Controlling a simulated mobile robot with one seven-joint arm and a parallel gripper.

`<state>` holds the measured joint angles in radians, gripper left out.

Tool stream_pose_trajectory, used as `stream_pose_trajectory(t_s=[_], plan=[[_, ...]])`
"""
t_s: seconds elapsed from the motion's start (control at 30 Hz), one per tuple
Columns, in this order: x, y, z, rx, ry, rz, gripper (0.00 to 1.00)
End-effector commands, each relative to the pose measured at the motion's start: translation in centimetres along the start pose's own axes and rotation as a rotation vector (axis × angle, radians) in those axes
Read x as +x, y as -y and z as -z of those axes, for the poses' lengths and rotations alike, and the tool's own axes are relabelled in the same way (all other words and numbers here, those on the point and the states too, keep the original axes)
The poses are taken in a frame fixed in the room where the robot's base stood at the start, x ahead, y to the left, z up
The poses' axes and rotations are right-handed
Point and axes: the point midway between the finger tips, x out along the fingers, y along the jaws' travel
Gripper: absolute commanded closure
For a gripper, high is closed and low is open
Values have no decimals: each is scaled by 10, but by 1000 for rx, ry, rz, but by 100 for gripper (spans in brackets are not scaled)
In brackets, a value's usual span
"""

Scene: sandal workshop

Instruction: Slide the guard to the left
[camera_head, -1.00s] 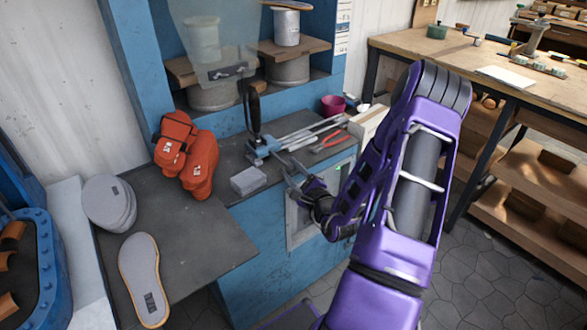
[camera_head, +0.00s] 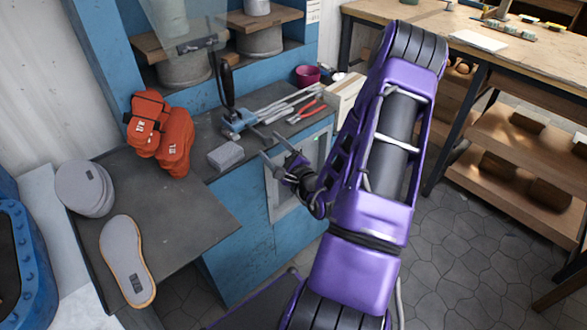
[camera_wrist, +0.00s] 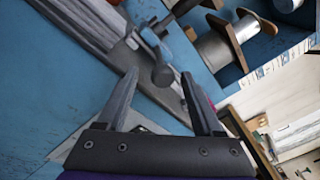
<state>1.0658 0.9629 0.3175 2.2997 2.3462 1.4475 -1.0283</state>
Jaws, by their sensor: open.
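The guard looks to be the clear, see-through panel (camera_head: 180,22) at the top of the head view, in front of the spools. A dark handle-like strip (camera_head: 202,43) runs along its lower edge, and its top is cut off by the frame. My gripper (camera_head: 273,148) is open and empty, in front of the blue machine's lower face and below and right of the guard, well apart from it. In the wrist view its two grey fingers (camera_wrist: 159,82) are spread with nothing between them. I cannot make out the guard there.
A black upright lever (camera_head: 227,85), metal rods and red pliers (camera_head: 306,112) are on the ledge near my gripper. A wooden workbench (camera_head: 440,30) stands right.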

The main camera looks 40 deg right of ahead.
Motion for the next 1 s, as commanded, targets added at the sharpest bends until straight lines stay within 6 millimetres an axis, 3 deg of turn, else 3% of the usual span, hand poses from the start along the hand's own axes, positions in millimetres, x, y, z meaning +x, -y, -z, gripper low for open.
stream_pose_trajectory(t_s=[0.3,0.5,0.7,1.0], plan=[[-80,0,1,2,-5,0,32],[-121,-1,1,3,-4,0,32],[-143,-1,0,1,-1,-1,32],[-148,-1,-1,1,1,-2,32]])
